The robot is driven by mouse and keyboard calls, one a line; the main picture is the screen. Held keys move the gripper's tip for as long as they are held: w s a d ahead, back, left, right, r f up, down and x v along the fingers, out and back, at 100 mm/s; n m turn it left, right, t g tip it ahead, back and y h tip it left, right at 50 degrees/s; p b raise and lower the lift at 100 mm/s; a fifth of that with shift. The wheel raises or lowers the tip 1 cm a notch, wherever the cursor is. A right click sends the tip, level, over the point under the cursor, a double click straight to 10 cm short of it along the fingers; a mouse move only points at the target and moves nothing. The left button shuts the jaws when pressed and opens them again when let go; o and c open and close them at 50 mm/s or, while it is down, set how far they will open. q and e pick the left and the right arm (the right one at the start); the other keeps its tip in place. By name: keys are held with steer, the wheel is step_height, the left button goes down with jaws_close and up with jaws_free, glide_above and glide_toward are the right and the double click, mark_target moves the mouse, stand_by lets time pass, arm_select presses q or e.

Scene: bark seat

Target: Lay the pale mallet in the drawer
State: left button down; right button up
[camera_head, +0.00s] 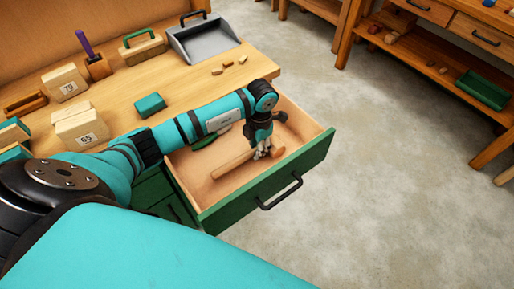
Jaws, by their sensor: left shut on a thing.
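The pale mallet (233,165) is over the floor of the open drawer (254,193), its handle slanting down to the left. My left gripper (263,153) reaches down inside the drawer's outline and is shut on the mallet near its right end. The fingers partly cover that end. I cannot tell whether the mallet touches the drawer floor. The drawer has a green front with a dark handle and pale wooden inside. My right gripper is not in view.
A green object (207,139) lies at the back left of the drawer, partly behind my arm. The workbench (190,82) holds a grey dustpan (203,42), a teal block (150,105), pale numbered blocks (80,127) and small wooden pieces. Bare floor lies right of the drawer.

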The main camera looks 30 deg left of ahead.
arm_select(q)
steer(key=shift+f, duration=0.3)
steer(key=c, duration=0.9)
jaws_free()
steer(key=shift+o, duration=0.2)
steer(key=shift+r+p, duration=2.35)
steer(key=shift+r, duration=1.15)
